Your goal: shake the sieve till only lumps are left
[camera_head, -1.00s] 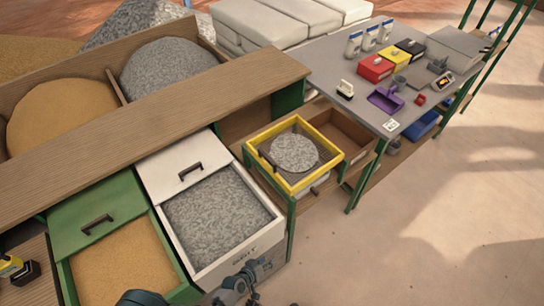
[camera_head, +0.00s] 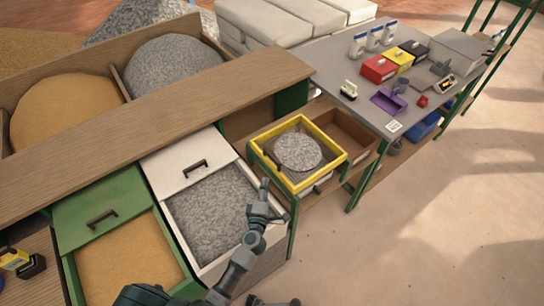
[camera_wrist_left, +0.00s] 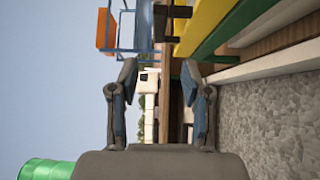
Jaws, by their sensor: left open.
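The sieve (camera_head: 322,174) has a square yellow frame and rests level over the wooden stand beside the white bin. A round heap of grey gravelly material (camera_head: 298,151) lies on its mesh; fines and lumps cannot be told apart. A dark handle (camera_head: 270,160) sits on its left side. My left gripper (camera_head: 264,190) is open and empty over the right part of the gravel bin, just short of the sieve's near left side. In the left wrist view the yellow frame (camera_wrist_left: 202,24) and handle (camera_wrist_left: 172,14) show beyond the parted fingers. My right gripper is not seen.
The white bin of grey gravel (camera_head: 205,215) lies under my left arm, with the green sand bin (camera_head: 100,215) to its left. An empty-looking wooden box (camera_head: 350,133) is behind the sieve. The grey table (camera_head: 340,60) holds coloured boxes and a purple dustpan (camera_head: 388,101). Floor at right is clear.

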